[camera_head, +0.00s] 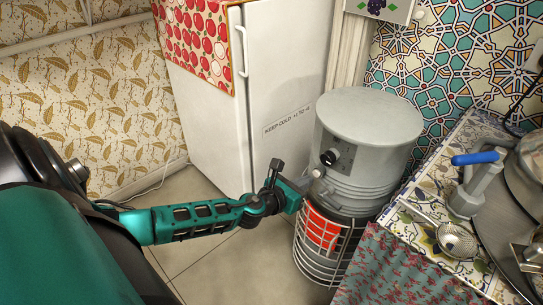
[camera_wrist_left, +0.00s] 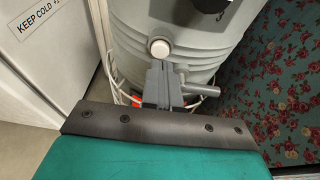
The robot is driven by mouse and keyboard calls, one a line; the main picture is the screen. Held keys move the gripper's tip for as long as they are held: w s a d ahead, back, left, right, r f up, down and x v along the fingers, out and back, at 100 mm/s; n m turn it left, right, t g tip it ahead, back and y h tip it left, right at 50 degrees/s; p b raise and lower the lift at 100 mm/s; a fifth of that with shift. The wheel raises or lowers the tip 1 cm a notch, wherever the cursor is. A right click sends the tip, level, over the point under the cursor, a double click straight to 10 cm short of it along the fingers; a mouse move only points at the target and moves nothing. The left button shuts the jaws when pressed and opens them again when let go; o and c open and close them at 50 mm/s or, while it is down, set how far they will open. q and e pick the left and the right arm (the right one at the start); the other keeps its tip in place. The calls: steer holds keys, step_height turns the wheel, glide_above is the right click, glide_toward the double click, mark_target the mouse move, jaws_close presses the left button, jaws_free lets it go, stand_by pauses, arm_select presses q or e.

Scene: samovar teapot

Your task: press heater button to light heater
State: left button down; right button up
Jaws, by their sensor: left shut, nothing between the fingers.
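The heater (camera_head: 368,125) is a grey cylinder with a flat lid, a black knob (camera_head: 328,157) and a white wire guard (camera_head: 322,262) around its lower part. A bright red-orange panel (camera_head: 321,229) shows behind the guard. The round white heater button (camera_head: 318,172) is on its front; it also shows in the left wrist view (camera_wrist_left: 159,48). My left gripper (camera_head: 306,183) is shut and empty, its tips just below the button in the left wrist view (camera_wrist_left: 163,67). I cannot tell whether they touch the heater. My right gripper is not in view.
A white fridge (camera_head: 290,70) stands behind and left of the heater. A tiled counter (camera_head: 420,205) with a blue-handled tap (camera_head: 475,158) and a floral curtain (camera_head: 400,270) is close on the right. Bare floor (camera_head: 220,260) lies left of the heater.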

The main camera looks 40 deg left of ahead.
arm_select(q)
steer(key=p+v, duration=0.1)
steer(key=v, duration=0.9)
steer(key=shift+s, duration=0.4)
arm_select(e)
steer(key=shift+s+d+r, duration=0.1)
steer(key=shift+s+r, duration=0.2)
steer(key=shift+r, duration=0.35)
arm_select(q)
steer(key=shift+a+f, duration=0.1)
